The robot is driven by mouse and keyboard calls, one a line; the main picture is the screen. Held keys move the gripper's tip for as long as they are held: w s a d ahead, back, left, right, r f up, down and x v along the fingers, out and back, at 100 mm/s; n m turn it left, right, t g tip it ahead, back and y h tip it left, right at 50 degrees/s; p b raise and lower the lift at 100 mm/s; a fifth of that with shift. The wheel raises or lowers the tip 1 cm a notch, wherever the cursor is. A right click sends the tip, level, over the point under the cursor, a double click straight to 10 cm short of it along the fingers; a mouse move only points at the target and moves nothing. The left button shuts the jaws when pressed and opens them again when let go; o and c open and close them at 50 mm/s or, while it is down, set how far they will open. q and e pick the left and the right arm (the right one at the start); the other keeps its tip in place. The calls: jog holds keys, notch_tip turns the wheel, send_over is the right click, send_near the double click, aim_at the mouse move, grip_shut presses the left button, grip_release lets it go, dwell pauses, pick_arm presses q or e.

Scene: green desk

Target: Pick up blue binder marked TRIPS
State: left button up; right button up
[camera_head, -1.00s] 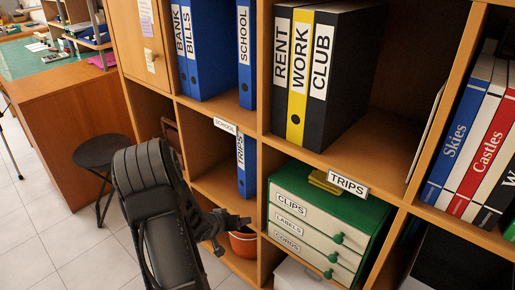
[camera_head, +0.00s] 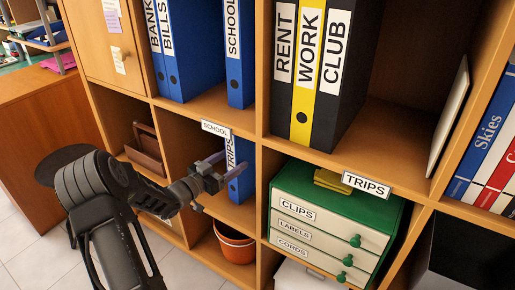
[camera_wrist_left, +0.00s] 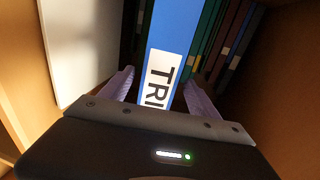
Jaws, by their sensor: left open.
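The blue binder marked TRIPS (camera_head: 239,170) stands upright at the right side of the middle cubby, under the small SCHOOL shelf tag (camera_head: 216,129). My left gripper (camera_head: 216,170) is open in front of its spine, and its fingers cover part of the binder in the head view. In the left wrist view the blue binder (camera_wrist_left: 178,30) shows between the two spread fingers of my left gripper (camera_wrist_left: 158,78), its white label partly hidden by the gripper body. I cannot tell whether the fingers reach past the spine. My right gripper is not in view.
A TRIPS shelf tag (camera_head: 367,185) hangs above a green drawer box (camera_head: 290,180) in the cubby to the right. An orange pot (camera_head: 236,243) stands below the binder.

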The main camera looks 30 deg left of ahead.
pick_arm(q)
jog(key=shift+w+d, duration=0.15)
jog(key=shift+w, duration=1.1)
jog(key=shift+w, duration=0.15)
jog(key=w, duration=0.2)
jog(key=w+d+b, duration=0.1)
jog(key=w, duration=0.1)
jog(key=shift+w+f, duration=0.1)
jog(key=shift+f, duration=0.1)
jog(key=shift+w+b, duration=0.3)
jog(key=shift+w, duration=0.05)
jog(key=shift+c, duration=0.5)
grip_shut()
jog(key=shift+r, duration=0.15)
